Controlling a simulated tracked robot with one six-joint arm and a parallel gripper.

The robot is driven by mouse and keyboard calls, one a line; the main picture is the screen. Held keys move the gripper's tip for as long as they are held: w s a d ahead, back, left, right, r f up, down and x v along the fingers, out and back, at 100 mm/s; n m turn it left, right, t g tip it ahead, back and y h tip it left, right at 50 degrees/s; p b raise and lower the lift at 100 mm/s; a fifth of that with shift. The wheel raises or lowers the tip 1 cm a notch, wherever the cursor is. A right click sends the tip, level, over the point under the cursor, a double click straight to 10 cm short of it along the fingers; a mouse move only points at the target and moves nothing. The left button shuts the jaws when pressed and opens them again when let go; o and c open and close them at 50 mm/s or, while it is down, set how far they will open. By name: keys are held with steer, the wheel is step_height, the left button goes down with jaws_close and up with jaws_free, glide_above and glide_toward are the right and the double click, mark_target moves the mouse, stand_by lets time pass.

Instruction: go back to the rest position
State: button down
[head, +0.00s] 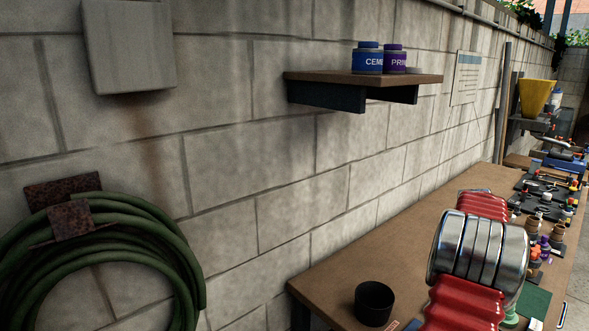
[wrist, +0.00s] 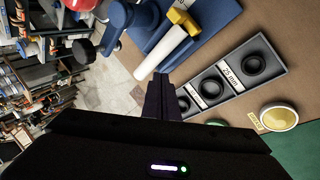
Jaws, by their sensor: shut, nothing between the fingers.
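My gripper (wrist: 160,92) shows in the wrist view as dark fingers closed together, with nothing between them. It is over or near the workbench edge; the exact height cannot be told. In the head view, my red-sleeved arm with its silver joint rises over the bench at the right, and the gripper itself is not visible there.
The workbench (head: 330,262) runs along the block wall, with a black cup (head: 373,303) at its near end. A wall shelf (head: 365,78) carries two cans. Parts crowd the bench's right side.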

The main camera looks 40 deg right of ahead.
steer(key=w+a+r+n+t+h, duration=0.2)
steer(key=w+a+n, duration=0.65)
steer(key=a, duration=0.35)
steer(key=w+a+r+n+t+h, duration=0.1)
steer(key=w+a+n+t+h, duration=0.15)
steer(key=w+a+n, duration=0.8)
steer(key=s+a+r+n+t, duration=0.1)
steer(key=a+n+t, duration=0.1)
steer(key=a, duration=0.8)
steer(key=s+a+r+n+t, duration=0.1)
steer(key=a+n, duration=0.3)
steer(key=a, duration=0.7)
steer(key=s+a+r+n+t, duration=0.2)
steer(key=a+r+n, duration=0.1)
steer(key=a, duration=0.7)
steer(key=shift+s+a+t+y, duration=0.2)
steer(key=shift+a+t+y, duration=0.15)
steer(key=shift+a+y, duration=0.1)
steer(key=shift+s, duration=0.1)
